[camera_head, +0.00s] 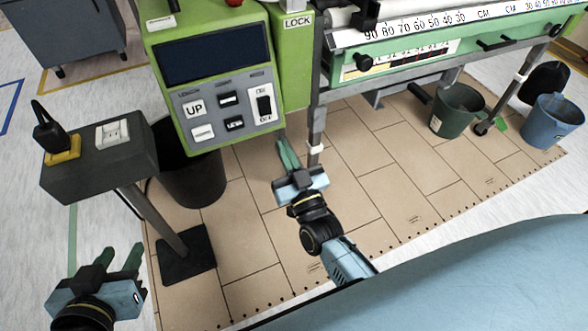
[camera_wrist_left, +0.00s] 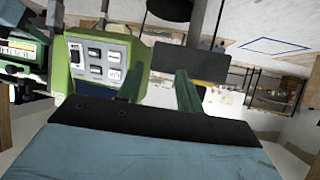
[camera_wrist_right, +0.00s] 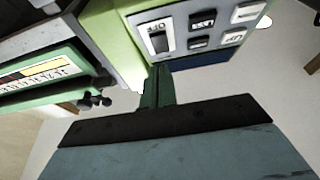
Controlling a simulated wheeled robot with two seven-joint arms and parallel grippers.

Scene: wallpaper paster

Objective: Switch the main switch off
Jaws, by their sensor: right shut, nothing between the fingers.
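The green control box (camera_head: 212,75) carries a grey panel with a tall black rocker switch (camera_head: 264,104) at its right side. This rocker looks like the main switch. In the right wrist view the rocker (camera_wrist_right: 159,42) shows up close, with an OFF label beside it; which side is pressed I cannot tell. My right gripper (camera_head: 287,146) is shut and empty, pointing up toward the panel from below and right, apart from the switch in the head view. My left gripper (camera_head: 106,257) is open and empty at the lower left, far from the panel.
A dark socket box on a post (camera_head: 100,160) with a plug stands left of the panel. A black bin (camera_head: 192,180) is below the panel. The machine's green frame (camera_head: 400,55) is at the right, with a green bucket (camera_head: 457,110) and a blue bucket (camera_head: 552,122).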

